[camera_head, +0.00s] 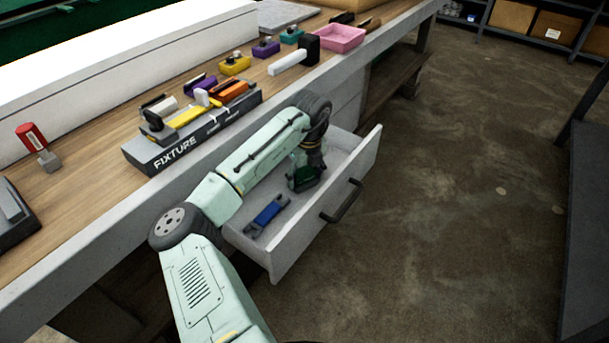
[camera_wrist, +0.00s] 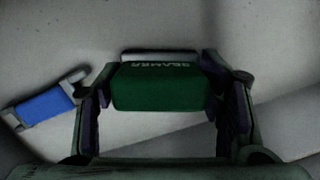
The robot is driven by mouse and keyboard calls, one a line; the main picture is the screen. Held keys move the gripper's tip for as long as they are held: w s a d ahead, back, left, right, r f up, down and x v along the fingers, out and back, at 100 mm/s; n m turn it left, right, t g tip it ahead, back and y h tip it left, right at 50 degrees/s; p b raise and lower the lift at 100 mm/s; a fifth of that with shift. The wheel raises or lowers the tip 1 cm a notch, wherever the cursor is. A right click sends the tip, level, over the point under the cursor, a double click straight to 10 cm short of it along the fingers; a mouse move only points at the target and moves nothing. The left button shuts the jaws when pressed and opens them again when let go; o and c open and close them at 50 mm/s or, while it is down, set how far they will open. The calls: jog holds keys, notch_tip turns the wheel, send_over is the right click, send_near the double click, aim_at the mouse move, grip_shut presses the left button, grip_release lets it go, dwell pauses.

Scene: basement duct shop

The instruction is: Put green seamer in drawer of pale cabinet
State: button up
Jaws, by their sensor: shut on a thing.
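The green seamer (camera_wrist: 160,88) is between the two fingers of my gripper (camera_wrist: 160,100), which is shut on it; lettering reading "SEAMER" shows upside down on its face in the wrist view. In the head view the seamer (camera_head: 306,178) is a dark green shape below my wrist, partly hidden by my gripper (camera_head: 306,170). It is inside the open drawer (camera_head: 318,224) of the pale cabinet (camera_head: 344,117). I cannot tell whether it touches the drawer floor.
A blue tool (camera_head: 266,214) lies in the drawer's near part; it also shows in the wrist view (camera_wrist: 46,107). The drawer front has a dark handle (camera_head: 342,201). On the bench above stand a fixture rack (camera_head: 190,135), a pink tray (camera_head: 340,38) and several coloured tools.

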aim_at(307, 184)
jog(key=o, duration=1.1)
jog(key=shift+f, duration=0.1)
jog(key=shift+o, duration=0.2)
notch_tip(307, 184, up, 12)
jog(key=s, duration=0.1)
jog(key=shift+s+d+b, duration=0.15)
jog(key=shift+d+b, duration=0.2)
jog(key=shift+b, duration=0.1)
